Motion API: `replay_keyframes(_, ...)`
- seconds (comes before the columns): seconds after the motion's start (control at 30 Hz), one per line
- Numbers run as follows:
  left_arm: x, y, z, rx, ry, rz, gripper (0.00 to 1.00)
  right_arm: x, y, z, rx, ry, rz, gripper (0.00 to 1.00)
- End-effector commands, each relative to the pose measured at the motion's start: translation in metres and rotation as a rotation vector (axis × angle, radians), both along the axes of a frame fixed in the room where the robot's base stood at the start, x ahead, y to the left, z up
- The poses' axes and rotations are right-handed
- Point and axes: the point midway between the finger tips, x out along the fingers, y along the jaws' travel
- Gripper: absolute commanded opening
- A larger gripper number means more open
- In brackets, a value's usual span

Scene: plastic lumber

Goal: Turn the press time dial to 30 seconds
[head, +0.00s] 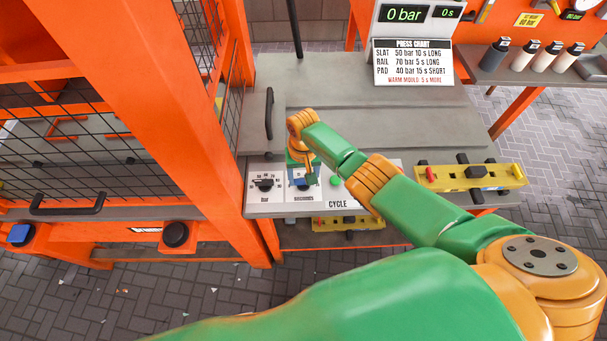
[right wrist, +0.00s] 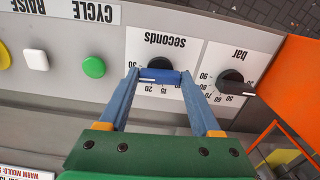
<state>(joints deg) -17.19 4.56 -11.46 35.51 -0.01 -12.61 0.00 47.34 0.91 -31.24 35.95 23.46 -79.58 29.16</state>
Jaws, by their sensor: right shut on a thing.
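The press time dial, labelled "Seconds", shows in the right wrist view as a dark knob (right wrist: 159,73) on a white plate, seen upside down. The numbers 15 and 20 show beside it; its exact setting cannot be read. In the head view the dial (head: 304,187) is mostly hidden by my gripper. My right gripper (head: 303,176) reaches down to the panel, and its blue fingers (right wrist: 160,76) are shut on the knob from both sides. My left gripper is not in view.
The bar dial (head: 265,184) sits just left of the seconds dial. A green button (head: 335,181) is to the right, near the CYCLE label. A yellow holder (head: 470,176) lies further right. An orange frame with mesh (head: 150,110) stands left. The displays (head: 405,14) read 0 bar and 0 s.

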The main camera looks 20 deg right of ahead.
Motion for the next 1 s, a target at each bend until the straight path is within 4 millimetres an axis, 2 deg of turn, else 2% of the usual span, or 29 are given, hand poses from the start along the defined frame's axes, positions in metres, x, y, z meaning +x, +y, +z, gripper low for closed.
replay_keyframes(0.3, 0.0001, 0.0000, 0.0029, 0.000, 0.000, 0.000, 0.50, 0.0015, -0.0004, 0.0011, 0.000, -0.005, -0.079, 0.09)
replay_keyframes(0.77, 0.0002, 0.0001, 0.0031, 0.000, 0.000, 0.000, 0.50, 0.0022, -0.0005, 0.0014, -0.001, -0.007, -0.089, 0.09)
replay_keyframes(0.8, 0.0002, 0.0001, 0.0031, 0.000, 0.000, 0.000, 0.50, 0.0021, -0.0004, 0.0014, -0.001, -0.007, -0.089, 0.76)
replay_keyframes(0.87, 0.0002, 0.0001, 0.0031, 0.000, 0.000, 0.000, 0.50, 0.0017, -0.0005, 0.0012, 0.000, -0.006, -0.088, 0.92)
replay_keyframes(0.9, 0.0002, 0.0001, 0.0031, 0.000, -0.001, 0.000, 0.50, 0.0016, -0.0004, 0.0011, 0.000, -0.005, -0.088, 0.95)
replay_keyframes(1.0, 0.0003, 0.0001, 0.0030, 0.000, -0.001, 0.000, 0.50, 0.0013, -0.0004, 0.0009, 0.000, -0.004, -0.088, 0.95)
